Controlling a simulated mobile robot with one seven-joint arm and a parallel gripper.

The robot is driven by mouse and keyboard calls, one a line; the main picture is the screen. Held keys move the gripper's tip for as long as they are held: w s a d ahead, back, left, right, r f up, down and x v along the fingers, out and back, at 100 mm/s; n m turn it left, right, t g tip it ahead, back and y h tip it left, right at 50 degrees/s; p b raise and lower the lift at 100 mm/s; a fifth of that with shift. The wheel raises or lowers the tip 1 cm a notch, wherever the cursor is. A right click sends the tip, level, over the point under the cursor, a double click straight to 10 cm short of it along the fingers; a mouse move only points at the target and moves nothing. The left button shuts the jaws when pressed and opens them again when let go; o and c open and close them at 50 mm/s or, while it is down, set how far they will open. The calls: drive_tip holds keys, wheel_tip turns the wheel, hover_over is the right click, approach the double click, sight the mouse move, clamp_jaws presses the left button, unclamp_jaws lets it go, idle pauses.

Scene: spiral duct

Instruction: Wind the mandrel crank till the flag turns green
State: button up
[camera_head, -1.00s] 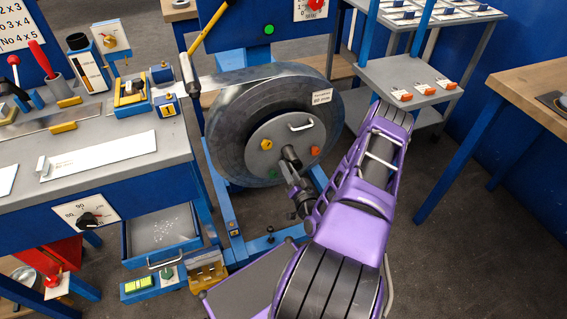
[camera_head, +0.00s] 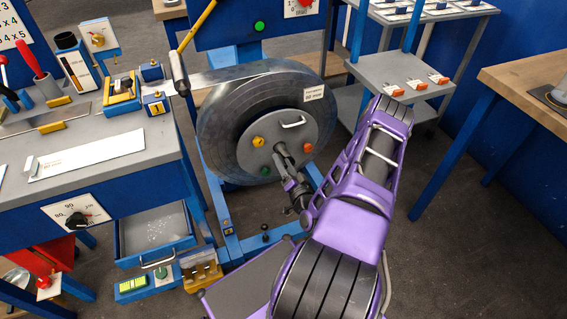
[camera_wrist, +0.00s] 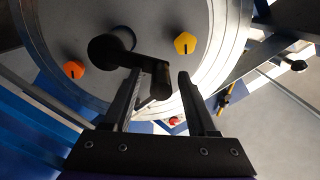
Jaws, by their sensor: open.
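The dark crank (camera_wrist: 148,66) stands out from the hub of a grey round plate in the wrist view. In the head view the crank (camera_head: 281,150) shows at the plate's middle, partly hidden by my gripper. My gripper (camera_wrist: 160,76) is open, its two fingers pointing at the plate. The crank's outer end lies at the fingertips, nearer the left finger; I cannot tell whether they touch. In the head view my gripper (camera_head: 290,178) is just below the hub. I cannot make out a flag for certain.
The plate carries a yellow knob (camera_head: 258,141), an orange knob (camera_head: 308,148), a green knob (camera_head: 265,171) and a bar handle (camera_head: 294,123). A wide metal coil (camera_head: 225,125) surrounds it. A workbench (camera_head: 110,175) with an open drawer (camera_head: 155,230) stands left; a shelf (camera_head: 375,70) is right.

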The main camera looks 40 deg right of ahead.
drive_tip(key=p+v, duration=0.1)
drive_tip(key=v, duration=1.6)
drive_tip(key=shift+s, duration=0.25)
drive_tip(key=shift+w+d, duration=0.1)
idle(0.4)
